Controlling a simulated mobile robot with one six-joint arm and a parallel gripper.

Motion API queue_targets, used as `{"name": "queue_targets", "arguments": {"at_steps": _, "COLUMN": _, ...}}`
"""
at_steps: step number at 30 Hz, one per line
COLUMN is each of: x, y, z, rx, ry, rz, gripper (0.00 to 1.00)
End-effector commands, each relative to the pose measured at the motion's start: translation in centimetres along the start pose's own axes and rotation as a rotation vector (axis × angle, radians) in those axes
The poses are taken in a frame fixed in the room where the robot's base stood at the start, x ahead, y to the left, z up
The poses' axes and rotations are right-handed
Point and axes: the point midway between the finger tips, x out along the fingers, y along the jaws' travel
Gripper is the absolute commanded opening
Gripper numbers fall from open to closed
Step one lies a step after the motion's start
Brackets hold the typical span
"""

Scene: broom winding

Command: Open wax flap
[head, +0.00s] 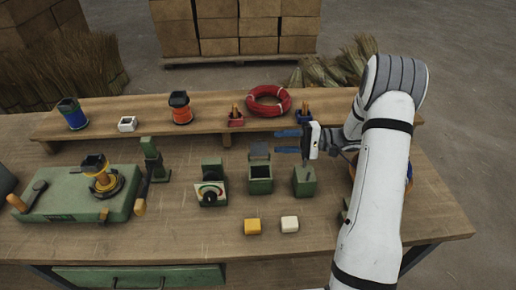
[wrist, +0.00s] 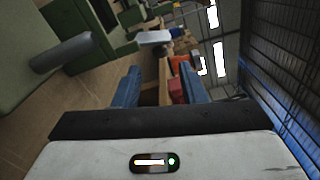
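A dark green open-topped box (head: 260,186) stands mid-table, with a grey flap (head: 259,151) raised at its back edge. I take this as the wax box and its flap; no label confirms it. My gripper (head: 288,141) is right of the flap, its blue fingers pointing left and apart. In the head view a small gap shows between fingertips and flap. In the wrist view my gripper (wrist: 159,88) is open with nothing held between the fingers. A pale flat plate (wrist: 155,37) beyond the fingers looks like the flap, tilted up from a green box.
A green block with a lever (head: 304,181) stands just below my gripper. A green dial box (head: 210,187) is to the left. A raised shelf holds a red coil (head: 268,101) and a red holder (head: 236,119). Yellow (head: 252,227) and cream (head: 289,224) blocks lie in front.

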Motion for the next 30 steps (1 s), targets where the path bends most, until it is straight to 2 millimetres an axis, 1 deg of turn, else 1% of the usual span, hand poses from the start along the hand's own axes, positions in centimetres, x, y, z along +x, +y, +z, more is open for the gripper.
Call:
{"name": "queue_targets", "arguments": {"at_steps": 4, "x": 1.2, "y": -0.1, "z": 0.0, "rx": -0.001, "ry": -0.001, "rz": -0.004, "gripper": 0.38}}
{"name": "queue_targets", "arguments": {"at_steps": 12, "x": 5.6, "y": -0.1, "z": 0.1, "rx": 0.000, "ry": -0.003, "rz": -0.002, "gripper": 0.38}}
{"name": "queue_targets", "arguments": {"at_steps": 16, "x": 7.0, "y": -0.1, "z": 0.0, "rx": -0.001, "ry": -0.002, "rz": -0.001, "gripper": 0.38}}
{"name": "queue_targets", "arguments": {"at_steps": 21, "x": 7.7, "y": 0.0, "z": -0.1, "rx": -0.001, "ry": 0.001, "rz": -0.002, "gripper": 0.38}}
{"name": "queue_targets", "arguments": {"at_steps": 27, "x": 7.7, "y": 0.0, "z": -0.1, "rx": -0.001, "ry": 0.001, "rz": -0.002, "gripper": 0.38}}
{"name": "queue_targets", "arguments": {"at_steps": 30, "x": 7.7, "y": 0.0, "z": -0.1, "rx": -0.001, "ry": 0.001, "rz": -0.002, "gripper": 0.30}}
